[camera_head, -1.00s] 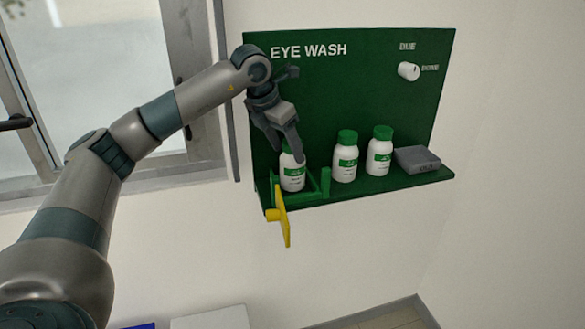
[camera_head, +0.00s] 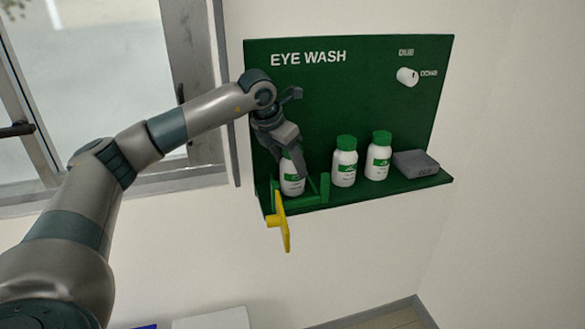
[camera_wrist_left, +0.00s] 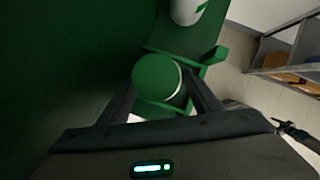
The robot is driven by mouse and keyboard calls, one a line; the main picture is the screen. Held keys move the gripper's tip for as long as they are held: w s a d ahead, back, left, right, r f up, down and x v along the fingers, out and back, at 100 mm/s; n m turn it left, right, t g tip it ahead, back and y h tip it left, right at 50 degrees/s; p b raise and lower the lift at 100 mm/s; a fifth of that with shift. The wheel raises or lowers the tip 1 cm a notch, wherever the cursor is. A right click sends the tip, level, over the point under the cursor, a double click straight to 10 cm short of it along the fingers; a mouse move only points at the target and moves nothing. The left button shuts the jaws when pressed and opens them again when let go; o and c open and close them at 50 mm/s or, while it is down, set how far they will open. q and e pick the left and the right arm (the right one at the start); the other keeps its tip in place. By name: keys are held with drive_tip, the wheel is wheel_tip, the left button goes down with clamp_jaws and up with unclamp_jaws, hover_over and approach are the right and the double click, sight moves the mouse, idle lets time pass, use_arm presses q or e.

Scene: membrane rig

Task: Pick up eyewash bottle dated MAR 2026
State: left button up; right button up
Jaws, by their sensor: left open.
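Three white eyewash bottles with green caps and green labels stand upright on the green shelf. The left bottle (camera_head: 292,186) is in a green holder, and the middle bottle (camera_head: 344,163) and right bottle (camera_head: 378,157) stand free to its right. The dates are too small to read. My left gripper (camera_head: 292,163) is open at the left bottle, partly hiding its upper part. In the left wrist view, the green cap (camera_wrist_left: 158,76) shows between the two spread fingers.
A yellow lever (camera_head: 281,222) hangs at the front of the green holder (camera_head: 324,187). A grey box (camera_head: 416,162) sits at the shelf's right end. A white knob (camera_head: 407,76) is on the green back panel (camera_head: 360,90). A window is at left.

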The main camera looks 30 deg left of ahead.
sight(292, 171)
use_arm(q)
drive_tip(key=shift+w+f+p, duration=0.1)
drive_tip(key=shift+f+p, duration=0.25)
drive_tip(key=shift+p+x, duration=0.5)
drive_tip(key=shift+x, duration=0.55)
drive_tip(key=shift+w+f, duration=0.15)
drive_tip(key=shift+f, duration=0.4)
drive_tip(key=c, duration=1)
